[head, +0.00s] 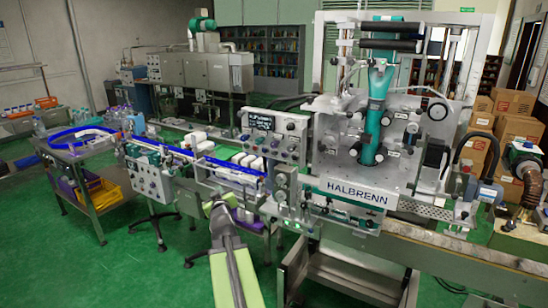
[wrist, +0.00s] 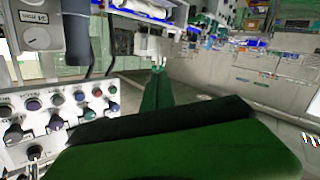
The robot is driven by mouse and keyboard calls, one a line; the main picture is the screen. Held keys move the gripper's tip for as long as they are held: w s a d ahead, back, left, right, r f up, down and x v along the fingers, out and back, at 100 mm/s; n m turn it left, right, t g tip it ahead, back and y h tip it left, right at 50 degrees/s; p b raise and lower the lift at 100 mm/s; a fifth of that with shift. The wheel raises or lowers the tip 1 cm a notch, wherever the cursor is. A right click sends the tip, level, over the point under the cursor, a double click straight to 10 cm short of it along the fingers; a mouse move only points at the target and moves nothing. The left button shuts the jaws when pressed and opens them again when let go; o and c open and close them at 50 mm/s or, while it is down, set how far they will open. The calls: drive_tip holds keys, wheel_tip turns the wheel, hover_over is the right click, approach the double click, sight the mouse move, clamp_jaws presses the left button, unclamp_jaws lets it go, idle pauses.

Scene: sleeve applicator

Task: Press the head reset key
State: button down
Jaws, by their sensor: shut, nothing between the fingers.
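The sleeve applicator marked HALBRENN (head: 362,192) stands right of centre in the head view. A control box with a small lit display (head: 261,122) and several knobs stands at its left side. A lower panel with buttons (head: 335,210) is under the name plate. I cannot tell which control is the head reset key; labels are too small to read. My gripper (head: 222,204) is shut and empty, in front of the conveyor and left of the machine. In the wrist view its fingertips (wrist: 158,69) touch nothing visible, and a panel of knobs and buttons (wrist: 50,118) is at left.
A conveyor with blue rails (head: 200,157) carries white containers beyond my gripper. A side table (head: 82,150) with bottles is at left. A metal bench (head: 440,250) runs along the right front. Cardboard boxes (head: 515,130) stand behind. Green floor is open at left.

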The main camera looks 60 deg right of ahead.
sight(274, 153)
drive_tip(key=s+d+r+n+t+h, duration=0.1)
drive_tip(key=s+d+r+t+h, duration=0.2)
drive_tip(key=s+d+r, duration=0.5)
drive_tip(key=s+r, duration=0.1)
drive_tip(key=s, duration=0.2)
drive_tip(key=shift+s+d+b, duration=0.2)
drive_tip(key=shift+d+b, duration=0.2)
drive_tip(key=d, duration=0.8)
drive_tip(key=shift+d+n, duration=0.3)
drive_tip(key=shift+d, duration=0.1)
drive_tip(key=shift+d, duration=0.15)
idle(0.8)
drive_tip(key=shift+d, duration=0.3)
